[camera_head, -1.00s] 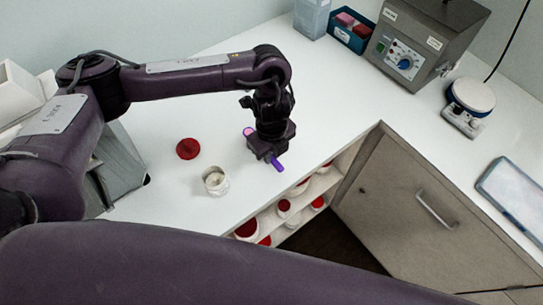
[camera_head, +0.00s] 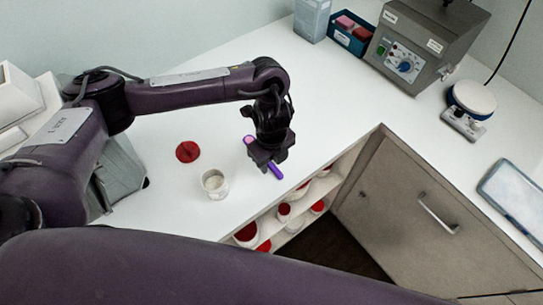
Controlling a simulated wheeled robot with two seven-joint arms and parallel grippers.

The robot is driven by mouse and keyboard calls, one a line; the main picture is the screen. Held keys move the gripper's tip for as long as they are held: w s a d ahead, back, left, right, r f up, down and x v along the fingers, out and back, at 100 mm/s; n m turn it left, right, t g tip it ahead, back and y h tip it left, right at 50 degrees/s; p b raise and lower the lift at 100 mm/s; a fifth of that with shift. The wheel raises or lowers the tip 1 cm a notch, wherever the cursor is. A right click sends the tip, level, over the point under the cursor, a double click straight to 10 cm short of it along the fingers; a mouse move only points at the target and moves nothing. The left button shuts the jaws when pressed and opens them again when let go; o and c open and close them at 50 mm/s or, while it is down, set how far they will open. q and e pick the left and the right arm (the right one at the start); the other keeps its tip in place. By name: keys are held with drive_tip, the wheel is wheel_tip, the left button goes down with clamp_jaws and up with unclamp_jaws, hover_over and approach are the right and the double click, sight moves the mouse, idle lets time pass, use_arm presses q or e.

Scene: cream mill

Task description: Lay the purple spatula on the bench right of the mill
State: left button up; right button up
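The purple spatula (camera_head: 277,172) is at the fingertips of my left gripper (camera_head: 266,166), over the white bench left of the corner. Its lighter end (camera_head: 248,139) shows behind the gripper and its darker end sticks out in front. The gripper appears shut across its middle, though the fingers hide the grip itself. I cannot tell how far the spatula is above the bench. The mill (camera_head: 424,45), a grey box with a blue knob, stands at the back right. My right gripper is not in view.
An open white jar (camera_head: 214,184) and a red lid (camera_head: 188,151) lie left of the gripper. A round white-topped device (camera_head: 472,98) stands right of the mill, and a pale tray (camera_head: 514,188) lies farther right. A blue box (camera_head: 352,38) is left of the mill. Bare bench (camera_head: 350,100) lies between.

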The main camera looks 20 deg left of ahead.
sight(271, 165)
use_arm(q)
wheel_tip(271, 165, up, 12)
drive_tip(key=shift+p, duration=0.35)
